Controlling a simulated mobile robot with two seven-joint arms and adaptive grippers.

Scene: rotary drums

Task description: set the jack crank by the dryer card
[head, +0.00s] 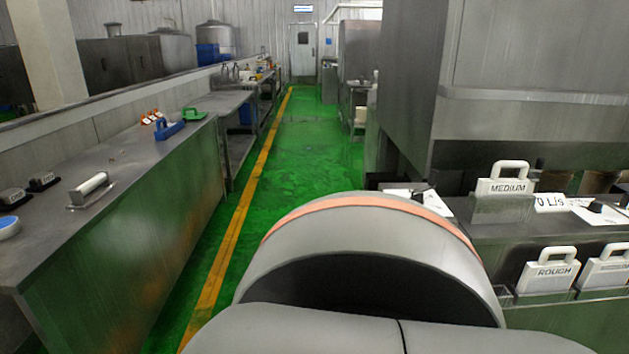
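I cannot pick out a jack crank for certain. A card marked MEDIUM (508,183) stands upright in a metal holder on the right-hand bench. Below it a card marked ROUGH (546,273) and a partly cut-off card (604,272) stand in holders. A white sheet with a black knob (594,208) lies at the right edge, beside a label ending "0 L/s" (550,202). I cannot tell which of these is the dryer card. Neither gripper is in view; a large grey rounded part of my own body fills the lower middle.
A long steel counter (130,168) on the left holds a cylindrical metal bar (88,188), a blue tool (170,129), a green item (194,114) and small dark blocks (28,189). A clear green aisle (300,150) with a yellow line runs to a far door (303,53). Steel housing (530,60) rises at right.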

